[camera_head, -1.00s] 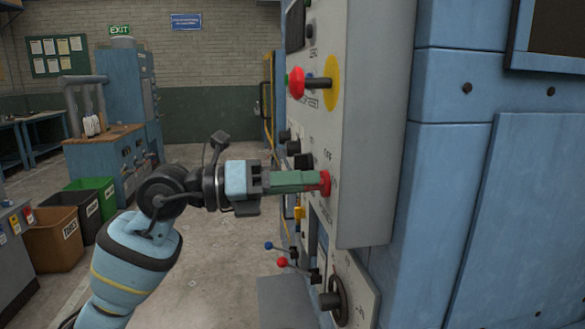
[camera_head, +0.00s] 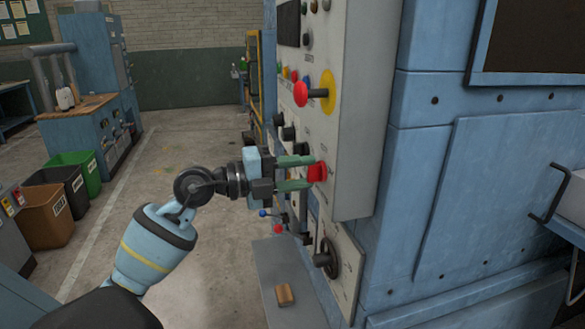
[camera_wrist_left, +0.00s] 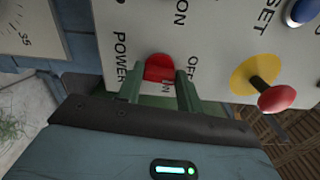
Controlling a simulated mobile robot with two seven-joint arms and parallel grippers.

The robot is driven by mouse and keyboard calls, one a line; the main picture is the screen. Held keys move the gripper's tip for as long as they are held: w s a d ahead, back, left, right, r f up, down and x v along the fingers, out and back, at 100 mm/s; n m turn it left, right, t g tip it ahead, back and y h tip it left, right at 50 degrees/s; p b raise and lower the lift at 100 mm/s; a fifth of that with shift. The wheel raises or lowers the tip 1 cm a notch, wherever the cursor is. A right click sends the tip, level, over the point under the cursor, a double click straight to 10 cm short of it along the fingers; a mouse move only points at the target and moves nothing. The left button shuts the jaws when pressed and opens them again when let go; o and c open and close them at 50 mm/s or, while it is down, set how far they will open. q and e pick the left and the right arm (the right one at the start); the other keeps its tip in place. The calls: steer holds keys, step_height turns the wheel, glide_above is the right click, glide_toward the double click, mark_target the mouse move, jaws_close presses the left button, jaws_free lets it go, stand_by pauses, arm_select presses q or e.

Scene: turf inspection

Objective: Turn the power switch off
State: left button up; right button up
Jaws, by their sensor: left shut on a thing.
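The power switch is a red knob (camera_head: 318,172) on the grey control panel (camera_head: 356,120). My left gripper (camera_head: 308,173) reaches it from the left, with one green finger above and one below. In the left wrist view the red knob (camera_wrist_left: 159,68) sits between the two green fingertips (camera_wrist_left: 160,88), beside the words POWER, ON and OFF. My left gripper is shut on the knob. The fingers hide part of the knob's sides, and its exact setting cannot be told. My right gripper does not show.
A red mushroom button on a yellow disc (camera_head: 327,92) stands out above the knob. Levers with blue and red balls (camera_head: 272,222) and a black handwheel (camera_head: 328,258) are below. Blue cabinet walls (camera_head: 480,190) fill the right. Open floor (camera_head: 185,150) lies left.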

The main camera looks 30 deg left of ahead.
arm_select(q)
steer(key=shift+r+n, duration=0.1)
steer(key=shift+n, duration=0.4)
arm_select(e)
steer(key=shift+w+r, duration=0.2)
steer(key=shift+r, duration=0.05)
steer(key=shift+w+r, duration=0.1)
arm_select(q)
steer(key=o, duration=1)
steer(key=v, duration=0.7)
steer(key=shift+s+a+b, duration=0.25)
steer(key=shift+s+b, duration=0.05)
steer(key=shift+b, duration=0.15)
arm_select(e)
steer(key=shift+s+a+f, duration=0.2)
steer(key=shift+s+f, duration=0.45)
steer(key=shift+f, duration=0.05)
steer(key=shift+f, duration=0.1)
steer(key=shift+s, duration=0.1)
